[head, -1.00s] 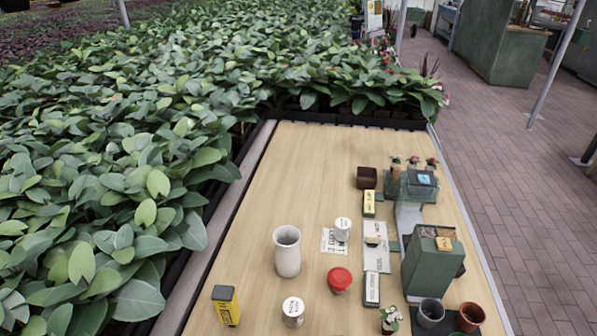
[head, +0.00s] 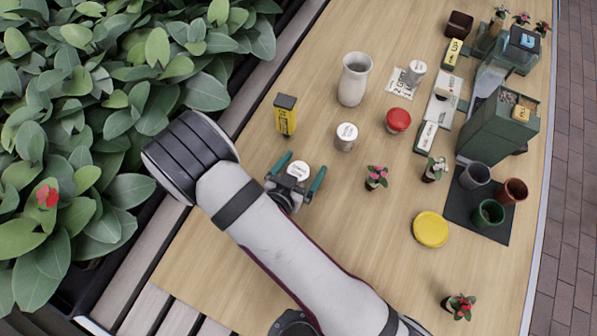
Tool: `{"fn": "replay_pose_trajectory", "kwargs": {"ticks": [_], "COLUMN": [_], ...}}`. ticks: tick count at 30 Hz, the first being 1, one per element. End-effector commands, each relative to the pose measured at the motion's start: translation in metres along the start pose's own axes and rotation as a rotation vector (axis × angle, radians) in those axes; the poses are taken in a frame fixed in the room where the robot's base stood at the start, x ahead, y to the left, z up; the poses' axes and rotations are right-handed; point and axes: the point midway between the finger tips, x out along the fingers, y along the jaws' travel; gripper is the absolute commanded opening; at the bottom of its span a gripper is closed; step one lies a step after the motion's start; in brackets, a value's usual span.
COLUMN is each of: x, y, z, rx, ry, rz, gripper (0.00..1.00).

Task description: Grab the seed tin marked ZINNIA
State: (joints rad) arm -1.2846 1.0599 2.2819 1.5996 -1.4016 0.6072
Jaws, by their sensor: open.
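Three small tins with white lids stand on the wooden table. One tin (head: 298,170) shows between the two teal fingers of my gripper (head: 302,166), which is open; I cannot tell whether the fingers are around it or above it. A second tin (head: 346,135) stands beyond it, up and to the right. A third tin (head: 416,72) stands farther back, by a printed card. The lids carry dark lettering too small to read, so I cannot tell which says ZINNIA.
A green bin (head: 490,125) stands farther right.

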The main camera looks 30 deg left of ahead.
Motion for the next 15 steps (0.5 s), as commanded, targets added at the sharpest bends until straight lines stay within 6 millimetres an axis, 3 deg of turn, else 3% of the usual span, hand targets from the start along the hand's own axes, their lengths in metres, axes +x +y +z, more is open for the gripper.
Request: {"fn": "replay_pose_trajectory", "kwargs": {"ticks": [7,15], "x": [0.005,0.0047], "y": [-0.0002,-0.0001], "z": [0.0,0.0], "rx": [-0.001,-0.001], "ry": [0.0,0.0], "rz": [-0.001,-0.001], "gripper": [0.96,0.49]}}
